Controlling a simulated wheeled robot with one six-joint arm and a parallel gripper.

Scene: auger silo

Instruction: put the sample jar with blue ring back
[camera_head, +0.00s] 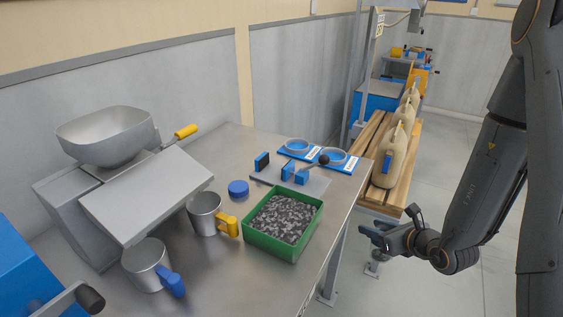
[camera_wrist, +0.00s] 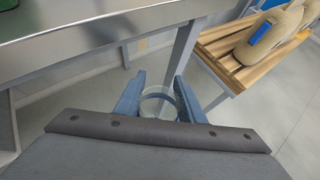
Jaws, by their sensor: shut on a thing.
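My gripper (camera_head: 374,236) is beyond the right edge of the steel table, low beside the table leg. In the wrist view its two blue-grey fingers (camera_wrist: 159,84) are shut on a clear glass jar (camera_wrist: 160,104). At the table's back right, two shallow round holders with blue inside, a left one (camera_head: 298,146) and a right one (camera_head: 333,156), sit on blue labelled plates. A round blue lid (camera_head: 238,188) lies mid-table.
A green tray of dark grains (camera_head: 283,224) stands near the table's right edge. Metal cups with yellow (camera_head: 204,213) and blue (camera_head: 147,266) handles stand left of it. Blue blocks and a black knob (camera_head: 323,159) stand before the holders. A wooden pallet (camera_head: 402,165) bears tan jugs.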

